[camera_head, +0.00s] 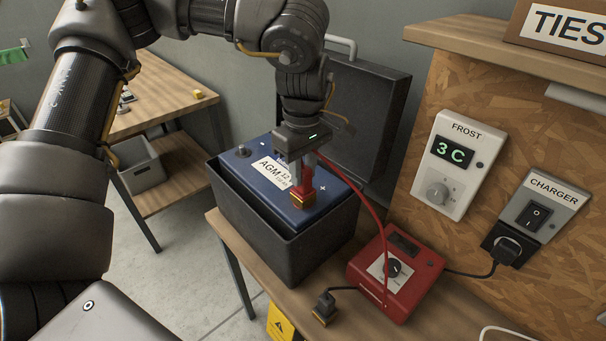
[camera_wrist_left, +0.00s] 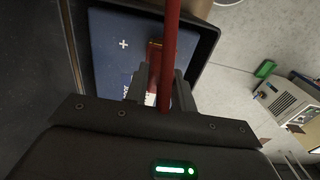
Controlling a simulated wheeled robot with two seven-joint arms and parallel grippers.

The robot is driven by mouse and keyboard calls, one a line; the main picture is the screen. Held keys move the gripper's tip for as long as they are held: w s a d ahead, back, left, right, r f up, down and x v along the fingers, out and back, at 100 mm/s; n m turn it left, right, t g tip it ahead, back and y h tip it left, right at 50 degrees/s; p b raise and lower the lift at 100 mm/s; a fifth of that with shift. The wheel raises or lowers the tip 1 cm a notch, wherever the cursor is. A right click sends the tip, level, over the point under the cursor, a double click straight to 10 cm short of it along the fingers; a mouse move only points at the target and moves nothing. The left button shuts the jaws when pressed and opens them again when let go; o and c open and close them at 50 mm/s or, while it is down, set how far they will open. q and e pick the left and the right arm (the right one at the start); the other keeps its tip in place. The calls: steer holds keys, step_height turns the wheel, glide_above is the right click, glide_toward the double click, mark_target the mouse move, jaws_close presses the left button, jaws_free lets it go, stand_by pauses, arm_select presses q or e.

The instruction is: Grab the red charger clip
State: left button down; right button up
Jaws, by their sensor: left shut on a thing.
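The red charger clip (camera_head: 304,189) has copper-coloured jaws and hangs below my left gripper (camera_head: 299,170), which is shut on it. The clip is over the plus-marked end of the blue AGM battery (camera_head: 262,181); I cannot tell whether its jaws touch a terminal. In the left wrist view the clip (camera_wrist_left: 154,55) shows between the fingers (camera_wrist_left: 158,85), partly covered by its red cable. The cable runs to the red charger box (camera_head: 399,285) on the bench. My right gripper is not in view.
The battery sits in an open black case (camera_head: 290,246) with its lid (camera_head: 358,110) raised behind. A black clip (camera_head: 325,308) lies on the bench in front of the charger. A board with a frost dial (camera_head: 456,165) and charger switch (camera_head: 541,207) stands at the right.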

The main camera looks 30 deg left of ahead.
arm_select(q)
steer(key=shift+w+r, duration=0.1)
steer(key=shift+r, duration=0.3)
step_height(320, 180, up, 2)
steer(key=shift+d+r+b, duration=0.1)
steer(key=shift+r+b, duration=0.05)
steer(key=shift+b, duration=0.15)
steer(key=s+d+r+b, duration=0.3)
steer(key=s+r, duration=0.6)
steer(key=s, duration=0.4)
steer(key=shift+s+d+r, duration=0.3)
steer(key=shift+d+r, duration=0.05)
steer(key=shift+d, duration=0.15)
